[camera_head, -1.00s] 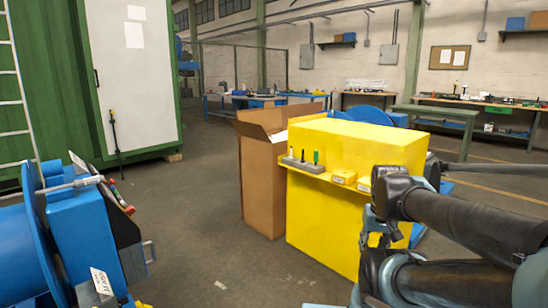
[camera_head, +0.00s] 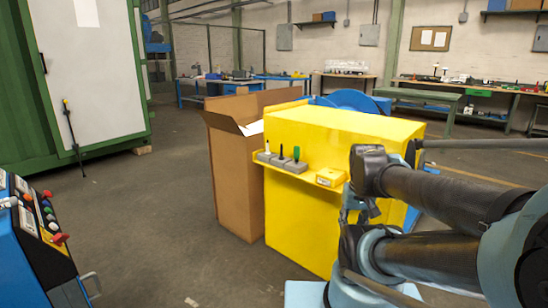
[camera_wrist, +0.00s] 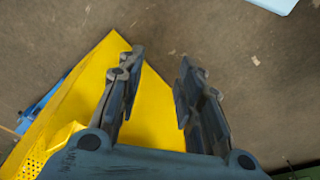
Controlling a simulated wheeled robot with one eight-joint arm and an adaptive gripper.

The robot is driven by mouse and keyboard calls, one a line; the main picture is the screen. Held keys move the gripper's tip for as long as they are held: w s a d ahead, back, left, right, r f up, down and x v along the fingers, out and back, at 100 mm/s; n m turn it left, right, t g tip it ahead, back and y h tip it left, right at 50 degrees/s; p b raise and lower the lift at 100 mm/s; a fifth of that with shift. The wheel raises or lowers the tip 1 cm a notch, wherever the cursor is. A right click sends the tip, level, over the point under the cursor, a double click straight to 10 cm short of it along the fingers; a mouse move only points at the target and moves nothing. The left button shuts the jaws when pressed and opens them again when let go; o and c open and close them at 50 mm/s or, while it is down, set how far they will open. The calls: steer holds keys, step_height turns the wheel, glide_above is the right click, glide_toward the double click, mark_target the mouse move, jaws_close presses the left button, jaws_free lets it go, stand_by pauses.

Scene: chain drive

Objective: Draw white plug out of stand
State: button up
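A grey stand (camera_head: 282,163) sits on the small front shelf of the yellow cabinet (camera_head: 340,135) in the head view. Several small plugs stand upright in it. The white plug (camera_head: 267,147) is at its left end, with darker plugs to its right. My gripper (camera_wrist: 158,68) is open and empty in the wrist view, its two fingers apart above the floor and the edge of the yellow cabinet. In the head view my arm is to the right of the stand, and my fingers are hard to make out. The stand and white plug do not show in the wrist view.
An open cardboard box (camera_head: 235,180) stands against the cabinet's left side. A blue machine with a button panel (camera_head: 45,225) is at the lower left. Floor between them is clear.

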mark_target(268, 144)
steer(key=shift+o, duration=0.6)
steer(key=w+a+r+m+t+y, duration=0.3)
steer(key=w+a+r+m, duration=0.2)
steer(key=w+a, duration=0.5)
steer(key=w+a+r+m+t+y, duration=0.35)
steer(key=w+a+r, duration=0.2)
steer(key=w, duration=0.85)
steer(key=w+a+r+m+t+y, duration=0.25)
steer(key=w+a+r+m, duration=0.2)
steer(key=w+a, duration=0.55)
steer(key=w+a+f+m+t, duration=0.15)
steer(key=w+m+t, duration=0.25)
steer(key=w+m, duration=0.55)
steer(key=w+a+f+m+t+h, duration=0.1)
steer(key=w+f+m+t+h, duration=0.1)
steer(key=w+f+m+h, duration=0.65)
steer(key=w+a+y, duration=0.1)
steer(key=w, duration=0.4)
steer(key=w+a+f+m+y, duration=0.1)
steer(key=w, duration=0.4)
steer(key=w+a+f+m+y, duration=0.1)
steer(key=w+a+y, duration=0.1)
steer(key=w, duration=0.2)
steer(key=shift+w, duration=0.4)
steer(key=shift+c, duration=0.6)
jaws_close()
